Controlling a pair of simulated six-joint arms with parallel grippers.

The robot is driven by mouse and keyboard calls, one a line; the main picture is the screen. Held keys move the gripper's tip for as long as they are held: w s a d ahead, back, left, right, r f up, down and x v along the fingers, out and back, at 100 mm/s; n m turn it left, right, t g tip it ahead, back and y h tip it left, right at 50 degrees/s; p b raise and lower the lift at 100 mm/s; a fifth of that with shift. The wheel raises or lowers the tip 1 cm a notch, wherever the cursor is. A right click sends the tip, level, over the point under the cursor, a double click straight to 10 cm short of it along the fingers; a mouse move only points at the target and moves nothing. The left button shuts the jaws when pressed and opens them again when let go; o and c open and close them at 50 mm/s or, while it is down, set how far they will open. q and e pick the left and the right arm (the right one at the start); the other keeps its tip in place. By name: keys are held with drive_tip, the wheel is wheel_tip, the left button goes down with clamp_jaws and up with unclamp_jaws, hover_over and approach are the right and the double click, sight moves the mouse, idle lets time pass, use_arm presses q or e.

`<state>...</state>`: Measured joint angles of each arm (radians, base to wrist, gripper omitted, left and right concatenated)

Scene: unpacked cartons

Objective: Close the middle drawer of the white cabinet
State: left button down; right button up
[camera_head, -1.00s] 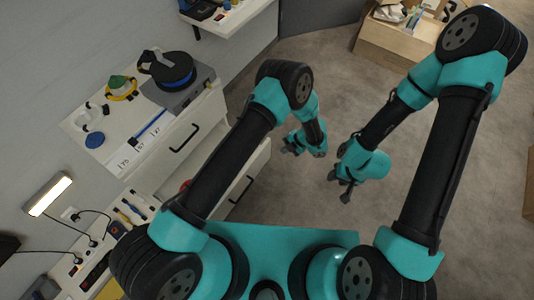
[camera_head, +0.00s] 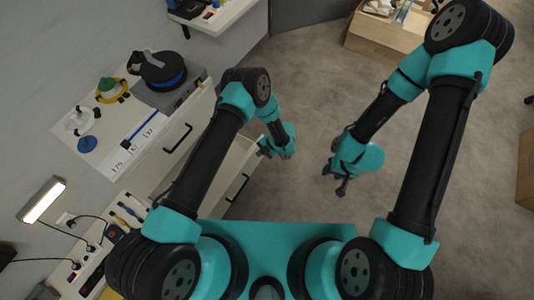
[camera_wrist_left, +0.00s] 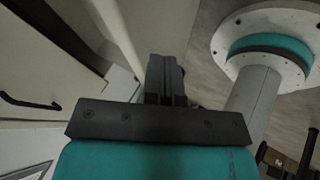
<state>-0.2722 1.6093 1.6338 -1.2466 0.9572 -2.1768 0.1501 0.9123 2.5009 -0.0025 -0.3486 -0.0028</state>
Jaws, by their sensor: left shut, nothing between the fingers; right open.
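The white cabinet (camera_head: 97,91) stands at the left in the head view. Its upper drawer front has a black handle (camera_head: 178,138). Below it, a drawer (camera_head: 243,165) with its own black handle (camera_head: 237,187) stands out from the cabinet, open; my left arm hides much of it. My left gripper (camera_head: 266,150) is shut and empty, beside the far end of that drawer's front; I cannot tell whether it touches. In the left wrist view the shut fingers (camera_wrist_left: 165,80) are close to pale panels. My right gripper (camera_head: 335,179) is open and empty over the floor.
On the cabinet top are a cable reel (camera_head: 160,72) on a grey case, a yellow ring and a blue disc (camera_head: 87,144). A wooden box (camera_head: 375,35) stands at the back. A lower surface with tools and a lamp (camera_head: 42,202) is at the left. The floor between is free.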

use_arm(q)
drive_tip(key=shift+w+a, duration=0.2)
drive_tip(key=shift+a, duration=0.2)
drive_tip(key=shift+a, duration=0.1)
